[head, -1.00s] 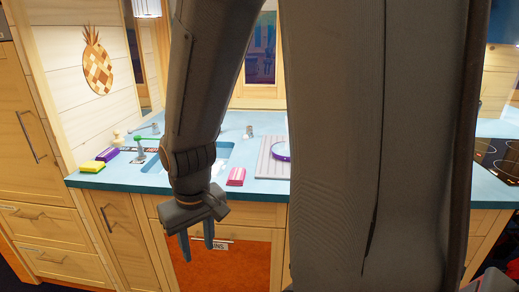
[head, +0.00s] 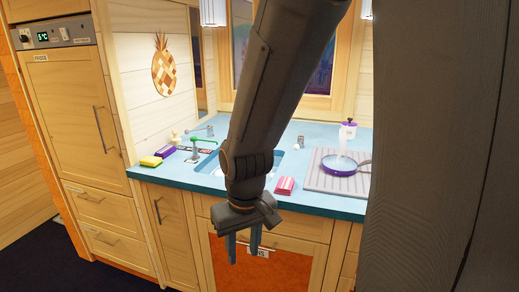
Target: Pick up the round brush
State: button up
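My gripper (head: 243,247) hangs fingers down in front of the counter, its two fingers apart with nothing between them. A small green-topped item (head: 199,140) stands by the left edge of the sink, beyond my gripper and to its left. It may be the round brush, but it is too small to tell. My arm covers part of the sink (head: 212,166).
On the blue counter (head: 160,173) lie yellow-green (head: 151,161) and purple (head: 166,151) sponges and a pink cloth or sponge (head: 285,186). A pan (head: 345,165) sits on the ridged board (head: 325,181) at right. An orange panel (head: 280,275) is below my gripper.

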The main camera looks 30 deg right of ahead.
aim_at(176, 141)
jog(key=k, duration=1.15)
jog(key=u, duration=0.55)
jog(key=i, duration=0.55)
jog(key=u, duration=0.55)
jog(key=i, duration=1.65)
jog(key=z, duration=0.35)
jog(key=i, duration=0.85)
jog(key=z, duration=1.5)
jog(key=i, duration=0.7)
jog(key=z, duration=0.7)
